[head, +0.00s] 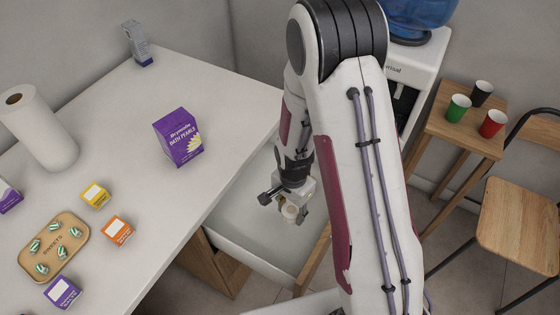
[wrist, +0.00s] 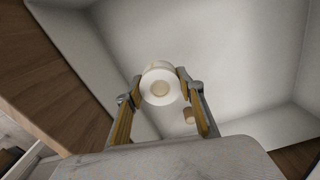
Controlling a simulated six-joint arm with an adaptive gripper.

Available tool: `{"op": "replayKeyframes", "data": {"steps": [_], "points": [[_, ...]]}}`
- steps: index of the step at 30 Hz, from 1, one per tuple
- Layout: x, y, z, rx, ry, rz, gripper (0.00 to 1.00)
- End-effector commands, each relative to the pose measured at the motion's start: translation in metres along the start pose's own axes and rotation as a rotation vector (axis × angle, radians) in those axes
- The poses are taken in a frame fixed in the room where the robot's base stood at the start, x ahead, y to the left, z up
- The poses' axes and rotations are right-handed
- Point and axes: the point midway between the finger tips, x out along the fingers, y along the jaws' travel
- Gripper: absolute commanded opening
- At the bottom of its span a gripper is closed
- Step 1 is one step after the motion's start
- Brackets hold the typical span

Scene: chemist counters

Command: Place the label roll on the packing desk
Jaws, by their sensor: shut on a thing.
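The label roll (head: 289,211) is a small white roll with a tan core. My gripper (head: 292,208) is shut on it, inside or just over an open white drawer (head: 250,230). In the wrist view, the roll (wrist: 161,86) sits between the two fingertips (wrist: 162,82), its round face and core towards the camera. The drawer's pale floor and walls lie behind it. I cannot tell how far the roll is above the drawer floor. The white desk top (head: 120,110) is left of the gripper and higher than the drawer.
The desk holds a purple bath pearls box (head: 179,137), a paper towel roll (head: 40,130), a sweets tray (head: 28,268) and several small boxes. Its middle is clear. A stool with cups (head: 458,108) stands right.

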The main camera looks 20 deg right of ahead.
Motion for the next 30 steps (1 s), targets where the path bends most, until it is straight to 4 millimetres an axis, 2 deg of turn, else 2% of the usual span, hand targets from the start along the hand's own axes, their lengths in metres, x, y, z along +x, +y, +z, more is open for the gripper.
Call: {"op": "replayKeyframes", "data": {"steps": [14, 23, 30], "points": [[0.0, 0.003, 0.002, -0.058, 0.0, 0.001, 0.12], [-0.003, 0.012, 0.008, -0.261, 0.001, -0.001, 0.12], [-0.017, 0.013, 0.007, -0.465, 0.002, -0.002, 0.12]]}}
